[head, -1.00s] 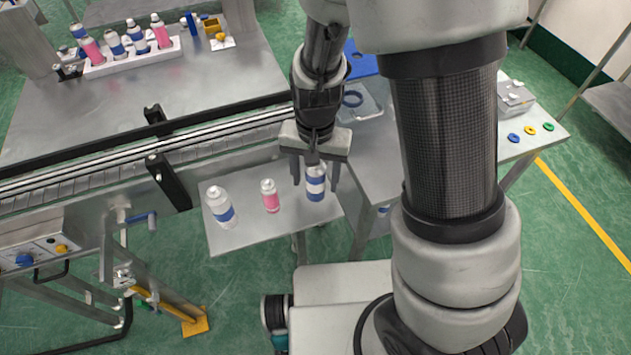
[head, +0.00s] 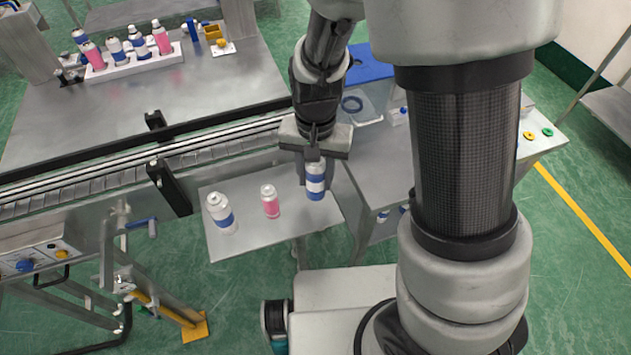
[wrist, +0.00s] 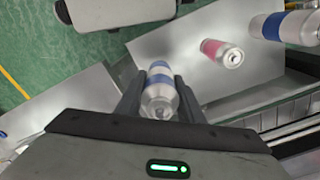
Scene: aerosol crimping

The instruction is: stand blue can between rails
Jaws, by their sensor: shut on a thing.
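A blue-banded can (head: 316,182) stands upright at the right end of the small metal side table (head: 235,244). My gripper (head: 315,170) is above it with its fingers down on both sides. In the wrist view the can (wrist: 160,92) sits between the two fingers (wrist: 158,98), and the gripper is shut on it. The conveyor's rails (head: 225,134) run across behind the side table, with dark brackets (head: 170,184) on them. Whether the can's base touches the table is hard to tell.
A pink can (head: 270,201) and a larger white can with a blue band (head: 221,211) stand on the side table, left of my gripper. A white rack (head: 130,66) with several cans is on the back table. A metal table with coloured rings stands at right.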

